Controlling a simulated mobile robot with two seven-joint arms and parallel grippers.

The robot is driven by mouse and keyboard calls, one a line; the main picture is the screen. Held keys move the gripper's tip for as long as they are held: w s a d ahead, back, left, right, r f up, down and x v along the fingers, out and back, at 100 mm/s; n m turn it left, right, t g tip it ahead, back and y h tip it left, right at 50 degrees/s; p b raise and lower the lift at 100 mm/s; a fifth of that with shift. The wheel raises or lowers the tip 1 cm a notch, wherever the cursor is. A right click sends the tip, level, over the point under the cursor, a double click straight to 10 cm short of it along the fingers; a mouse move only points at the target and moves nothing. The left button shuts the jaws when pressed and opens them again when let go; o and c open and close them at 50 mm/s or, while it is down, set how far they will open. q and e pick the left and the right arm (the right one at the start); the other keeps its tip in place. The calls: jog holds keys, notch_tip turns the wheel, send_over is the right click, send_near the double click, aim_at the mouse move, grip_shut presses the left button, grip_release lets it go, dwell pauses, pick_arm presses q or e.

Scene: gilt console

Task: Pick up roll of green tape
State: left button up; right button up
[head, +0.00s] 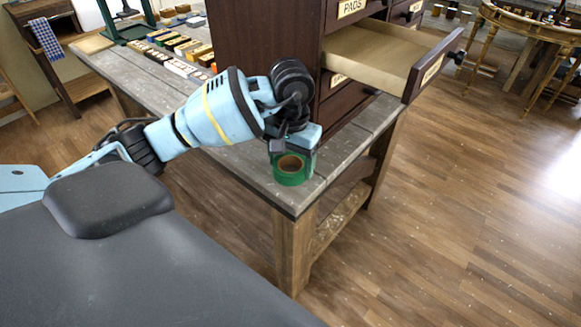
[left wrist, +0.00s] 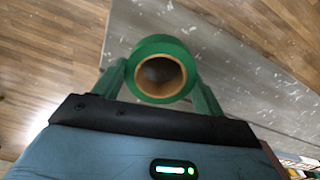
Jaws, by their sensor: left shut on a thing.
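The roll of green tape (head: 291,176) is at the near corner of the grey wooden table (head: 240,163), with its brown core facing up. My left gripper (head: 291,156) is at the roll, in front of the drawer cabinet. In the left wrist view the roll (left wrist: 160,69) sits between the two green-tinted fingers of my left gripper (left wrist: 160,85), one on each side, shut on it. I cannot tell whether the roll touches the tabletop or is slightly above it. My right gripper is not in view.
A dark drawer cabinet (head: 262,45) stands on the table behind the gripper, with one drawer (head: 385,62) pulled open to the right. Several small boxes (head: 180,45) lie in rows at the table's back left. Open wooden floor (head: 450,200) lies to the right.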

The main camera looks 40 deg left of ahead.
pick_arm(q)
jog(key=shift+r, duration=0.15)
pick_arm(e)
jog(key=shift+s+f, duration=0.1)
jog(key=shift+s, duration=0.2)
pick_arm(q)
jog(key=shift+r, duration=0.6)
notch_tip(320, 180, up, 2)
jog(key=shift+b, duration=0.3)
jog(key=w+d+r+b, duration=0.1)
jog(key=w+d+b, duration=0.1)
jog(key=d, duration=1.4)
jog(key=shift+r, duration=0.25)
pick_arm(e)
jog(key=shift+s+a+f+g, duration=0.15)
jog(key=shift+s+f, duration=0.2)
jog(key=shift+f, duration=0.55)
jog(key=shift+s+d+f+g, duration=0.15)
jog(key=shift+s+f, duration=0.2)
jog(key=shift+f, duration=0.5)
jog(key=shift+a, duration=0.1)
